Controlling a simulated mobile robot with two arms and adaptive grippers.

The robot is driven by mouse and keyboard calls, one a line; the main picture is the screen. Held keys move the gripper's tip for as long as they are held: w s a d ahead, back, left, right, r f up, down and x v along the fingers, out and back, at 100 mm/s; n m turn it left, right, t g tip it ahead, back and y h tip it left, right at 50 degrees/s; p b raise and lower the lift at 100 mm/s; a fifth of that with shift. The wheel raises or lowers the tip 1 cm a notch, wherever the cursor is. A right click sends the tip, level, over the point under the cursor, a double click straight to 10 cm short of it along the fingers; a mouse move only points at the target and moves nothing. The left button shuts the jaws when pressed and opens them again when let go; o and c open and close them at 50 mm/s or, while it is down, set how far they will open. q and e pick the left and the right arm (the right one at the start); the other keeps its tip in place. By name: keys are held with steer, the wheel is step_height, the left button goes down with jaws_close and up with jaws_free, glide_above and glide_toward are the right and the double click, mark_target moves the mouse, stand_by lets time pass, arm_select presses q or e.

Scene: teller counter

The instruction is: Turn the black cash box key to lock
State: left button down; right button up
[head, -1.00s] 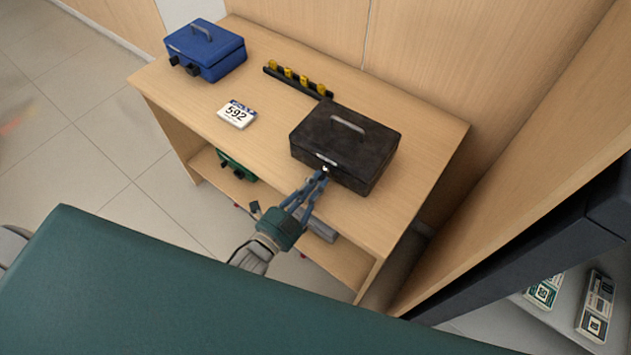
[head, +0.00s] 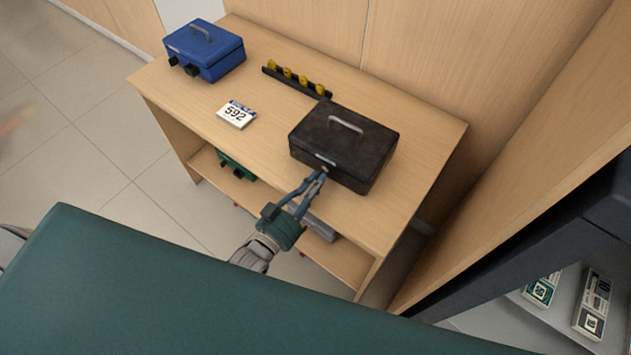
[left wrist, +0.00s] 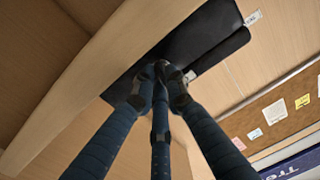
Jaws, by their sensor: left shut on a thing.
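The black cash box (head: 345,148) stands upright with its lid shut near the right part of the wooden counter, a grey handle on top. My left gripper (head: 321,174) is at its front face, by the lock, with its fingers shut on the key, which is mostly hidden between the fingertips. In the left wrist view the fingers (left wrist: 161,74) meet at the dark box (left wrist: 200,45). The key's exact angle cannot be made out. My right gripper is not in view.
A blue cash box (head: 205,50) stands at the counter's left end. A number card (head: 236,114) and a black rack with yellow pieces (head: 297,80) lie between the boxes. A green box (head: 236,165) is on the shelf below. The counter (head: 425,150) is bare right of the black box.

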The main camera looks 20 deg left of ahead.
arm_select(q)
steer(key=shift+n, duration=0.8)
steer(key=c, duration=1.8)
jaws_free()
steer(key=shift+o, duration=0.2)
steer(key=shift+s, duration=0.1)
steer(key=v, duration=1.2)
